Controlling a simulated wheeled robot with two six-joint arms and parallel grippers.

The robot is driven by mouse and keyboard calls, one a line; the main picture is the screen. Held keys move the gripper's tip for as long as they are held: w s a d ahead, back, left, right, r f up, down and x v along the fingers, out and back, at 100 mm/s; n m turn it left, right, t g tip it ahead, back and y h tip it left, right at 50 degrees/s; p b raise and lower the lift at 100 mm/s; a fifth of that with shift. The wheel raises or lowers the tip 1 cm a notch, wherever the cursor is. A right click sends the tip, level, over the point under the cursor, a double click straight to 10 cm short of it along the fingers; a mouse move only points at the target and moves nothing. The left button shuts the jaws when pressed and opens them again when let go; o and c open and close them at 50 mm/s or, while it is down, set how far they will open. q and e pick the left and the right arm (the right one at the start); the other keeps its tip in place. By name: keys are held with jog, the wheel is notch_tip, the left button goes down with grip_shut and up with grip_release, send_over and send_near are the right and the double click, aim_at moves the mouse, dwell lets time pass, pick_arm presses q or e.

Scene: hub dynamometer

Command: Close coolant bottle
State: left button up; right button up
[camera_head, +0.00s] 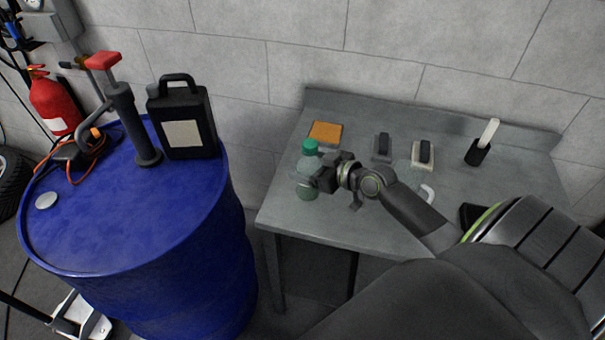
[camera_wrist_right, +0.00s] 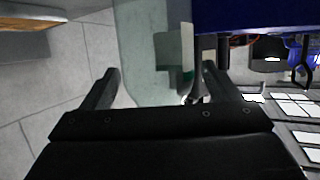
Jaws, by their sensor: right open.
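The coolant bottle (camera_head: 308,192) is a translucent, greenish bottle standing near the left end of the grey workbench. A green cap (camera_head: 310,146) shows at its top; I cannot tell how tightly it sits. My right gripper (camera_head: 316,177) is at the bottle's side and hides part of its body. In the right wrist view, the pale bottle (camera_wrist_right: 145,45) stands between the spread fingers of the right gripper (camera_wrist_right: 160,72), with no clear contact on either side. The cap is not clear in that view. My left gripper is not in view.
To the left stands a blue drum (camera_head: 150,220) with a black canister (camera_head: 183,125) and a hand pump (camera_head: 130,120). A block wall closes the back.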

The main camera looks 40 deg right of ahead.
jog(key=shift+x, duration=1.2)
jog(key=shift+c, duration=0.2)
jog(key=c, duration=1.1)
jog(key=shift+o, duration=0.2)
notch_tip(320, 180, up, 10)
